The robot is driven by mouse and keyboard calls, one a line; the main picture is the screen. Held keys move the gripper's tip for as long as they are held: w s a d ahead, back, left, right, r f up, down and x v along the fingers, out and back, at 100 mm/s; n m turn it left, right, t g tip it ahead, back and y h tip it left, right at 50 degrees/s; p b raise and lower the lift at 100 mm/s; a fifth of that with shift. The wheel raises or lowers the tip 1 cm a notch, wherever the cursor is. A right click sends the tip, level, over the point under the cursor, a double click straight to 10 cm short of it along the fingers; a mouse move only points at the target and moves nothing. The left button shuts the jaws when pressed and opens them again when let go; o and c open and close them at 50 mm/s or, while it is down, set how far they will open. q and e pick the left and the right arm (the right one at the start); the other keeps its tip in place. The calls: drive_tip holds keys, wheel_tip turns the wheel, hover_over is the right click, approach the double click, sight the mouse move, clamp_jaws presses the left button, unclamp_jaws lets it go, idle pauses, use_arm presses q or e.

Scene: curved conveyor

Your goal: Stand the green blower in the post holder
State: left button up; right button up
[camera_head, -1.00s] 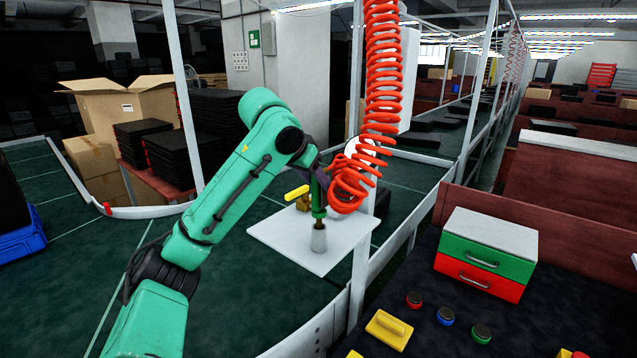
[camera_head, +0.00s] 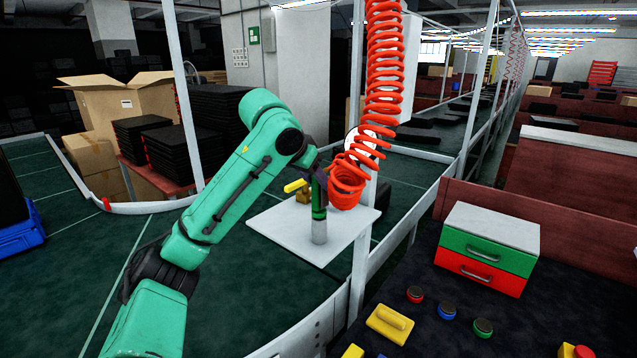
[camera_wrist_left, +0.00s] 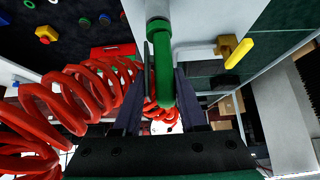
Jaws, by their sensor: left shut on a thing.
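The green blower (camera_head: 318,205) stands about upright in my left gripper (camera_head: 318,178), whose jaws are shut on its upper part. The post holder (camera_head: 320,232) is a grey cylinder on a white board. The blower's green body meets the holder's top, and its thin nozzle is hidden, seemingly inside the holder. In the left wrist view the blower (camera_wrist_left: 163,70) lies between the two dark fingers (camera_wrist_left: 160,95), in line with the holder (camera_wrist_left: 158,12). My right gripper is out of view.
A red coiled hose (camera_head: 382,80) hangs close right of my left gripper. A yellow-handled fitting (camera_head: 297,187) sits on the white board (camera_head: 285,235) beside the holder. A white upright post (camera_head: 361,250) stands right of the board. A green-and-red drawer box (camera_head: 487,250) is farther right.

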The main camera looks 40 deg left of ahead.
use_arm(q)
drive_tip(key=shift+f, duration=0.35)
drive_tip(key=o, duration=1.1)
drive_tip(key=p+v, duration=0.1)
drive_tip(key=v, duration=1.3)
drive_tip(key=shift+s+r, duration=0.25)
drive_tip(key=shift+r, duration=0.05)
drive_tip(key=shift+w, duration=0.1)
